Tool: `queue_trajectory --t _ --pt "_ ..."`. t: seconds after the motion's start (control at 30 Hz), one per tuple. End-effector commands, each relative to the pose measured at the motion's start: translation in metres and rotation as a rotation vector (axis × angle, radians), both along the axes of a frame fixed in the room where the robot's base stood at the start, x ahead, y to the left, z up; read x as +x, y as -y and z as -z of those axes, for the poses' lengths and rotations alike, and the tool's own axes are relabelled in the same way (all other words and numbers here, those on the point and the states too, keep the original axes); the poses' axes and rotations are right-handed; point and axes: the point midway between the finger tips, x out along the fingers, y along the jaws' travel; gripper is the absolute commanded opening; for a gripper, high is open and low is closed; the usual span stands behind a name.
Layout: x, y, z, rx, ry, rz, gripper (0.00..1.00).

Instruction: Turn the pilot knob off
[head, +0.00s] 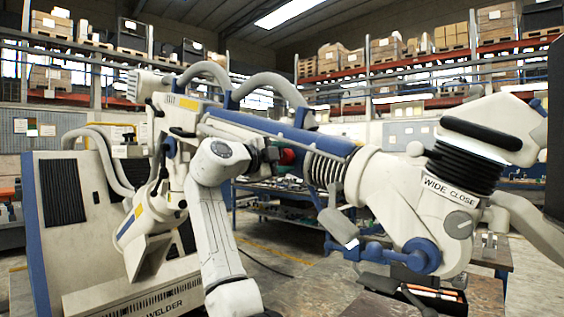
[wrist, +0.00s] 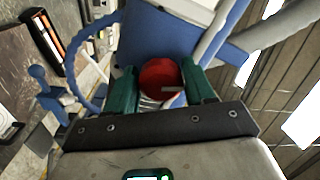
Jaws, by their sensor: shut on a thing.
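A round red knob (wrist: 160,78) sits between the two green fingers of my gripper (wrist: 159,72) in the wrist view. The fingers are shut on its left and right sides. A short pale mark on the knob's face points to the right. In the head view my gripper (head: 274,155) reaches the red knob (head: 288,156) on the side of the big blue and white arm. The fingers hide part of the knob there. No label on the red knob is readable.
The big blue and white arm (head: 236,127) crosses above my gripper. A grey knob (head: 458,224) beside a "WIDE CLOSE" label is on its right end. A cabinet marked "WELDER" (head: 100,190) stands left. Workbenches and a tray of tools (head: 425,292) stand below.

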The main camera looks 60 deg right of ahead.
Motion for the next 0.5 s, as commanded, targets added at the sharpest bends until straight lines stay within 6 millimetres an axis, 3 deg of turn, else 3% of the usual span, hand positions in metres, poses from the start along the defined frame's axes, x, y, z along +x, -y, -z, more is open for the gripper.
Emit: queue_trajectory --t 0.47,0.5 --pt "0.0004 0.0 0.0013 0.0 0.009 0.001 0.23" --pt "0.0004 0.0 0.0013 0.0 0.009 0.001 0.57"
